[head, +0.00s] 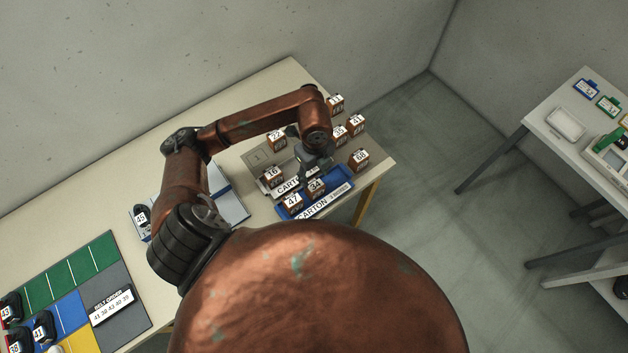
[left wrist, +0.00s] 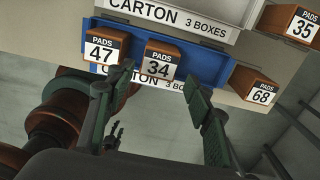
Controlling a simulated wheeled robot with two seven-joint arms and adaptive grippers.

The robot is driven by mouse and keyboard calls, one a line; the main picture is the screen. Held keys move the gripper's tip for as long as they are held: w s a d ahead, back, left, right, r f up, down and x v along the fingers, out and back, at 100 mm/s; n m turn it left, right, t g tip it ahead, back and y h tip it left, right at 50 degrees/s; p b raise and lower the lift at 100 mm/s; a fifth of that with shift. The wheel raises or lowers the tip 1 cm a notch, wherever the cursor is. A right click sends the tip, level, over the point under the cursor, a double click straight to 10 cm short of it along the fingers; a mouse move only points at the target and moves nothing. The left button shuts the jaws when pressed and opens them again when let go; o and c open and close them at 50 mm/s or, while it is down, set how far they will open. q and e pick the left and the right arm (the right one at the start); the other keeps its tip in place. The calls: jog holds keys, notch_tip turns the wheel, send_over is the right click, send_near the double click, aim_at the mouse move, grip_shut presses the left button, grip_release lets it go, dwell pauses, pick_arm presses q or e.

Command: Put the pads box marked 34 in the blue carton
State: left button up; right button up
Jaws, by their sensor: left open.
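The pads box marked 34 (head: 316,187) is a small brown box with a white label. It stands in the blue carton (head: 339,187), near the wall with the carton's label, and shows in the left wrist view (left wrist: 159,62) too. The pads box marked 47 (head: 292,201) stands beside it in the carton. My left gripper (head: 316,165) is open and empty over the carton. In the left wrist view its fingers (left wrist: 158,85) are apart, with box 34 beyond the gap and nothing between them. A small dark gripper shape (left wrist: 115,138), probably my right gripper, shows low down; its jaws are unclear.
A grey carton with box 16 (head: 272,177) is behind the blue one. Box 22 (head: 277,141) stands farther back. Box 68 (head: 358,159), box 35 (head: 340,136) and others stand to the right, near the table edge. A shoe mat (head: 112,290) lies left.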

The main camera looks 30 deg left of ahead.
aim_at(315, 184)
pick_arm(q)
notch_tip(315, 184, up, 4)
jog(key=shift+f, duration=0.25)
